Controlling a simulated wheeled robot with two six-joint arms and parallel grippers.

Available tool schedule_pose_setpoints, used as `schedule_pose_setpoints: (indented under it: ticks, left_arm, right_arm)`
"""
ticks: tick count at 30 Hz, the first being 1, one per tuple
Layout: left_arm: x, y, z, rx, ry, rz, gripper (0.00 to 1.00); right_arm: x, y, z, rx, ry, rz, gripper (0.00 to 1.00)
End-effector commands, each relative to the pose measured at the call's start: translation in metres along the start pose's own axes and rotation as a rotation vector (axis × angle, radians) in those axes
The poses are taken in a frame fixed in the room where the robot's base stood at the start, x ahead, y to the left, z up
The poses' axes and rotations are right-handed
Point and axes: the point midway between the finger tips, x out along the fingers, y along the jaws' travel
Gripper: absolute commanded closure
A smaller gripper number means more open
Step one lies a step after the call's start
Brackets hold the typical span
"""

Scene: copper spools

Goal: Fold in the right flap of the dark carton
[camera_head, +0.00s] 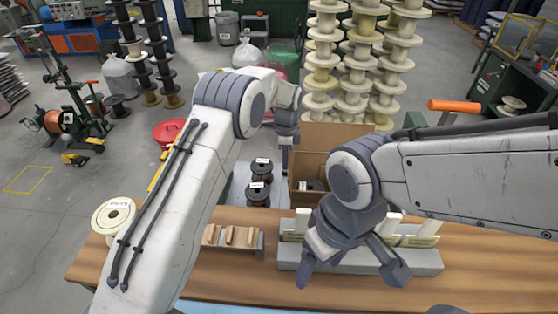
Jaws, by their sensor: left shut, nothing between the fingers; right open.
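A brown cardboard carton (310,163) stands beyond the table, open at the top, with a dark item (314,185) inside. Its back flap or wall (335,132) stands up. Its right side is hidden behind my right arm, so I cannot tell how the right flap lies. My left gripper (285,158) is shut and empty, pointing down by the carton's left edge; I cannot tell whether it touches. My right gripper (350,276) is open and empty, pointing down over the grey rack, in front of the carton.
A grey rack (290,258) with pale pieces lies on the wooden table (235,284), with a smaller wooden holder (232,238) left of it. Dark labelled spools (258,193) stand left of the carton. A cream spool (114,216) sits at the table's left end.

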Motion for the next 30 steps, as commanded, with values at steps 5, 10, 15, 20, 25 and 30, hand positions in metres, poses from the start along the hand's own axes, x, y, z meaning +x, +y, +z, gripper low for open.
schedule_pose_setpoints:
  ticks: [5,10,15,20,25,30]
  left_arm:
    - [0.0,0.0,-0.013,0.002,0.0,-0.001,1.0]
    - [0.0,0.001,-0.026,0.001,0.0,0.001,1.0]
    - [0.0,0.0,-0.037,0.002,0.001,-0.001,1.0]
    - [0.001,0.0,-0.049,0.001,0.0,0.001,1.0]
    - [0.001,0.0,-0.061,0.001,0.001,-0.001,1.0]
    - [0.001,0.0,-0.072,0.001,0.0,0.0,1.0]
  right_arm:
    - [-0.001,0.0,0.0,0.0,0.0,0.0,0.25]
    - [-0.001,0.0,0.0,0.0,0.0,0.0,0.25]
    - [-0.003,0.0,0.0,0.0,0.0,0.0,0.25]
    - [-0.004,0.0,0.0,-0.001,0.0,0.0,0.25]
    - [-0.006,0.0,0.0,-0.001,0.0,0.0,0.25]
    - [-0.007,-0.001,0.0,-0.001,0.0,0.0,0.25]
